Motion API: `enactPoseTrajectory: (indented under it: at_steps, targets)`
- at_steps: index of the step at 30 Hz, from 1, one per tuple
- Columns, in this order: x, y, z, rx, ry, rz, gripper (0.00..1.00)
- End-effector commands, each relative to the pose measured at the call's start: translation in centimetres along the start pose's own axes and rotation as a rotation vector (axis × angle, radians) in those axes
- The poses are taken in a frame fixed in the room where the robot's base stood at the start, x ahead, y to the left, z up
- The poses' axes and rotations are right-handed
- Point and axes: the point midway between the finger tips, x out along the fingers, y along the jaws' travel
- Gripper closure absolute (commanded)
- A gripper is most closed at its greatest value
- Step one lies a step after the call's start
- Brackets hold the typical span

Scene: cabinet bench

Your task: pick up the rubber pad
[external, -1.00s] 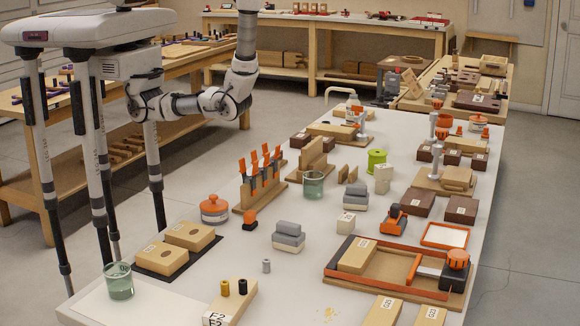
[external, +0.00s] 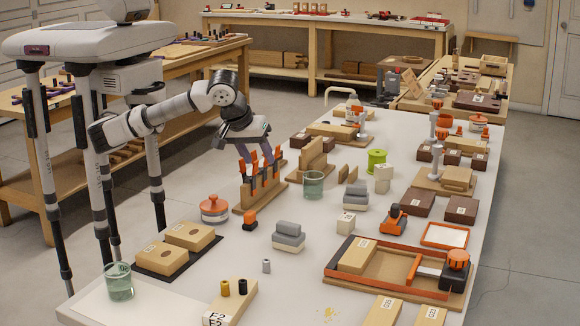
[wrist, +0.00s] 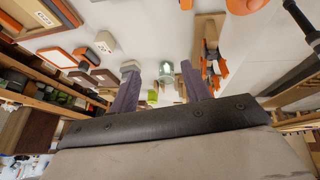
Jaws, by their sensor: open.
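No object is clearly marked as the rubber pad. A flat black pad (external: 147,267) lies under two wooden blocks at the front left of the bench. Two stacks of grey blocks could also be meant: one (external: 288,236) at the middle front and one (external: 355,196) farther back. My gripper (external: 260,158) points down, open and empty, over the rack of orange-handled tools (external: 250,207). Whether it touches the tools cannot be told. In the wrist view its two purple-grey fingers (wrist: 160,74) are spread apart, with a grey block stack (wrist: 130,66) beside the left finger.
A glass beaker (external: 313,184), a wooden slotted block (external: 313,160) and a green spool (external: 376,162) stand near the rack. An orange-lidded pot (external: 214,210) is in front of it. A framed tray (external: 400,270) fills the right front. Bare bench lies around the middle grey stack.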

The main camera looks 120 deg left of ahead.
Motion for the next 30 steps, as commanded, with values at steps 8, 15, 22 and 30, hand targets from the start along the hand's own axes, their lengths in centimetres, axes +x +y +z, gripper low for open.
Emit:
enactPoseTrajectory:
  at_steps: [8,15,22,30]
  targets:
    - [2.2,-4.6,4.9,0.080,-0.068,-0.153,0.53]
    - [6.9,-5.2,5.0,0.078,-0.064,-0.151,0.53]
    - [9.4,-5.6,5.2,0.078,-0.066,-0.148,0.53]
    - [12.3,-5.9,5.6,0.078,-0.062,-0.149,0.53]
